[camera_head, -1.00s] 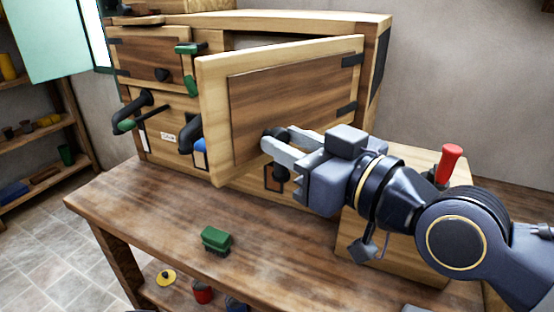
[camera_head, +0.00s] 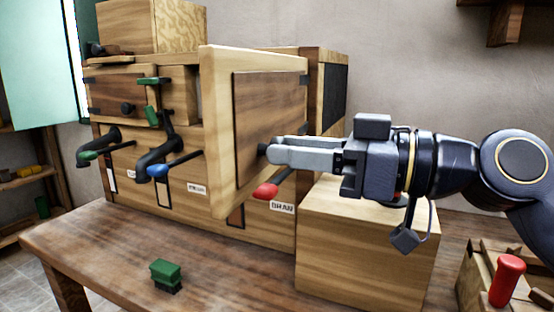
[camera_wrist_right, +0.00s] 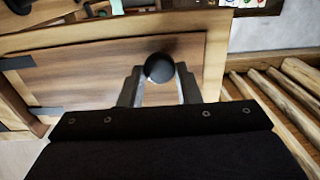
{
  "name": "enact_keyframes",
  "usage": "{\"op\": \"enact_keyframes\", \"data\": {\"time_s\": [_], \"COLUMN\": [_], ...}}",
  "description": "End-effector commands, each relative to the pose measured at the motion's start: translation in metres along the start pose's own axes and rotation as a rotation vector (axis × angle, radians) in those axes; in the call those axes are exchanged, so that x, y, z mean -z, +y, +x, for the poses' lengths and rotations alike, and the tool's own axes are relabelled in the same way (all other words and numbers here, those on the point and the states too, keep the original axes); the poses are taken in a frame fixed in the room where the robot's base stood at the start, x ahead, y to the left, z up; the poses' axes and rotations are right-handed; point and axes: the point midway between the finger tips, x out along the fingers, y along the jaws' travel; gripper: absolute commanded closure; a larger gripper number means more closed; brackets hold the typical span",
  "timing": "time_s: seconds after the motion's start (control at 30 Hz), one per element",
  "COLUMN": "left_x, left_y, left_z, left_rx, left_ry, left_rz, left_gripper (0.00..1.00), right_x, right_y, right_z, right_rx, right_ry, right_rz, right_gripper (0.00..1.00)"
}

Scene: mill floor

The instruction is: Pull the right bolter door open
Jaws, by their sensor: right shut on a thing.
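The right bolter door (camera_head: 222,150) is a wooden panel standing swung well out from the bolter (camera_head: 330,90), hinged at its right edge. My right gripper (camera_head: 272,150) is shut on the door's dark round knob (camera_head: 262,149). In the right wrist view the knob (camera_wrist_right: 159,67) sits between the fingertips, in front of the door panel (camera_wrist_right: 85,75). The left bolter door (camera_head: 115,95) is closed behind a green latch (camera_head: 150,98). The inside of the right compartment is mostly hidden behind the open door. My left gripper is not in view.
Black spouts with green (camera_head: 88,155), blue (camera_head: 158,170) and red (camera_head: 265,191) ends stick out below the doors. A green brush (camera_head: 165,274) lies on the wooden table (camera_head: 110,265). A wooden box (camera_head: 365,245) stands under my right gripper, with a red handle (camera_head: 507,280) to its right.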

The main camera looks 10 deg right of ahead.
Motion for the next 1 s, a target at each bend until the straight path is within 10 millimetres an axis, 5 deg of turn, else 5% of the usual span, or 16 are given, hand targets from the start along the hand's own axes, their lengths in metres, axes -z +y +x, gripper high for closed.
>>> {"op": "enact_keyframes", "data": {"time_s": [0.4, 0.43, 0.6, 1.0], "left_x": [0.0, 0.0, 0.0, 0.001], "left_y": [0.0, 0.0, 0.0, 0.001], "left_z": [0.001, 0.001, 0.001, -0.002], "left_rx": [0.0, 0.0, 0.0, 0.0], "left_ry": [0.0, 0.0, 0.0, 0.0], "left_rz": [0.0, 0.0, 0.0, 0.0], "left_gripper": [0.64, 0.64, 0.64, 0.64], "right_x": [0.0, 0.0, 0.0, 0.001], "right_y": [0.001, 0.001, 0.001, 0.002], "right_z": [-0.002, -0.002, -0.002, -0.016], "right_rx": [0.004, 0.004, 0.004, 0.001], "right_ry": [-0.001, -0.001, -0.001, 0.003], "right_rz": [-0.001, 0.0, 0.0, 0.001], "right_gripper": [1.0, 0.68, 0.48, 0.48]}}
